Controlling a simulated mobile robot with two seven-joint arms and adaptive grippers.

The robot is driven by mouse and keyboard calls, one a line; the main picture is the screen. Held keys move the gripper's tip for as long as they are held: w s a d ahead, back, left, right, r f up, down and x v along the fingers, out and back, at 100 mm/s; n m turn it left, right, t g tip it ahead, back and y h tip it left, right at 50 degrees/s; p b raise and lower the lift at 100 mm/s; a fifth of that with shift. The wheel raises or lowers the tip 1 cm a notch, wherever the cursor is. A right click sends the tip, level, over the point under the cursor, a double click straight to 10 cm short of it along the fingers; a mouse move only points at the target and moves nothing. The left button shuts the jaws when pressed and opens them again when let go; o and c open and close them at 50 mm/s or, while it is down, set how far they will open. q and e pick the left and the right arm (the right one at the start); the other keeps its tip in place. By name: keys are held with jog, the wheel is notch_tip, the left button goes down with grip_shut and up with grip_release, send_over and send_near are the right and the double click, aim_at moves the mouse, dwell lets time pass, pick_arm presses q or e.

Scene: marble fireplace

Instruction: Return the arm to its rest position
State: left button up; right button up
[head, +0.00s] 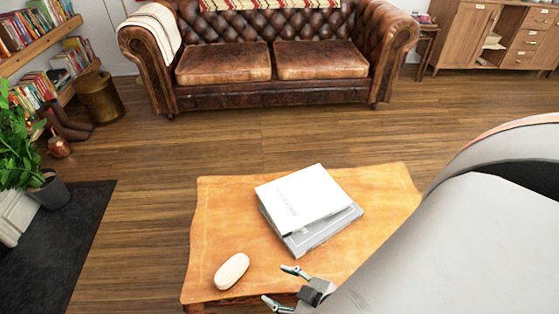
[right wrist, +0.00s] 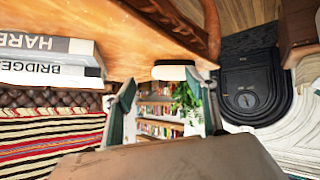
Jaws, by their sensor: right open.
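My right gripper (head: 280,284) is at the front edge of the wooden coffee table (head: 222,208), with its two fingers spread and nothing between them. In the right wrist view its fingers (right wrist: 168,100) are apart on both sides of the picture's middle. My right arm fills the lower right of the head view and hides part of the table. A white oval object (head: 231,271) lies on the table, to the left of the gripper and apart from it. It also shows in the right wrist view (right wrist: 172,71), beyond the fingertips. My left gripper is not in view.
Two stacked books (head: 304,199) lie on the table. A brown leather sofa (head: 272,62) stands behind, with open wood floor (head: 150,160) between. A potted plant (head: 48,192), a dark mat (head: 75,245) and bookshelves (head: 38,42) are on the left.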

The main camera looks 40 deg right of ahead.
pick_arm(q)
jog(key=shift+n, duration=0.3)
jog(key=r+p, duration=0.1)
jog(key=p, duration=0.1)
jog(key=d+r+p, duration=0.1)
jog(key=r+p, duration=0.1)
jog(key=p, duration=0.1)
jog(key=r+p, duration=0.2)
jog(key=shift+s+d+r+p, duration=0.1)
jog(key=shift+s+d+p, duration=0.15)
jog(key=shift+p, duration=0.1)
pick_arm(e)
jog(key=shift+m, duration=0.3)
jog(key=r, duration=0.1)
jog(key=a+r, duration=0.1)
jog(key=r, duration=0.3)
jog(key=shift+s+a+r, duration=0.1)
jog(key=shift+s+a, duration=0.1)
jog(key=shift+s, duration=0.05)
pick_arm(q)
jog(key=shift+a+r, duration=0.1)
pick_arm(e)
jog(key=shift+r, duration=0.1)
